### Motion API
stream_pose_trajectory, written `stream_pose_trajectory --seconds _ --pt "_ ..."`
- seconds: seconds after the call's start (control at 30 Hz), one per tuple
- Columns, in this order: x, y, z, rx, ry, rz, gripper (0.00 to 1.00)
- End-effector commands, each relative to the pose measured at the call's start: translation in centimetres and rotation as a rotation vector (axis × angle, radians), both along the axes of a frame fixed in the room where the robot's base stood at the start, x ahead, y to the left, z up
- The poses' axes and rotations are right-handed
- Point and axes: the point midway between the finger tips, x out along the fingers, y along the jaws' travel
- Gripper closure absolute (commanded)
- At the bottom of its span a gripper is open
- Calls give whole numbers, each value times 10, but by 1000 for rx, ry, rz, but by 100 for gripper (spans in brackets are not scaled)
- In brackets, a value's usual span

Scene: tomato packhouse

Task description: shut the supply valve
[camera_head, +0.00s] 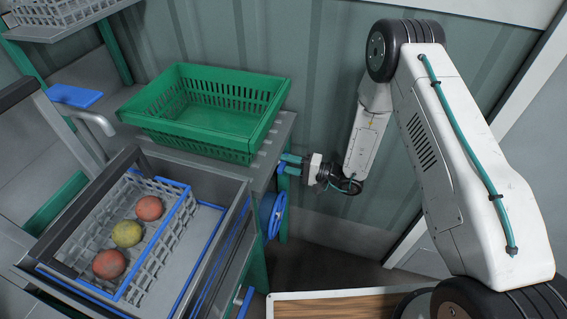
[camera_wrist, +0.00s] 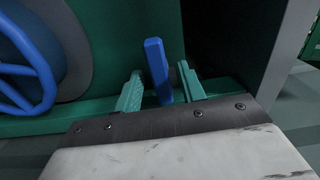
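A blue lever handle (camera_wrist: 157,68) stands up from a green rail in the wrist view. My gripper (camera_wrist: 160,76) is open, with one teal finger on each side of the lever and a gap showing on both sides. In the head view my gripper (camera_head: 291,162) is at the right end of the grey bench, beside a small blue part (camera_head: 281,167). A blue handwheel (camera_head: 277,214) is mounted below it, and it also shows at the left of the wrist view (camera_wrist: 42,78). The frames do not show which blue control is the supply valve.
An empty green crate (camera_head: 210,143) stands on the bench. Another blue handle (camera_head: 243,300) is low at the front. A wooden-topped surface (camera_head: 340,307) is at the bottom, and a corrugated wall rises behind.

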Motion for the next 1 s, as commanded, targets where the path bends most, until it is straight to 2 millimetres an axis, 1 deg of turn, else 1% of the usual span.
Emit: stream_pose_trajectory --seconds 0.03,0.2,0.3,0.4,0.53,1.0 --pt "-3 -10 0 0 2 -4 60" --pt "-13 -38 0 1 2 -4 60" --pt "-18 -50 0 0 1 -3 60" --pt "-20 -56 0 0 1 -2 60" --pt "-22 -59 0 0 1 0 60" --pt "-22 -58 0 4 12 0 60"
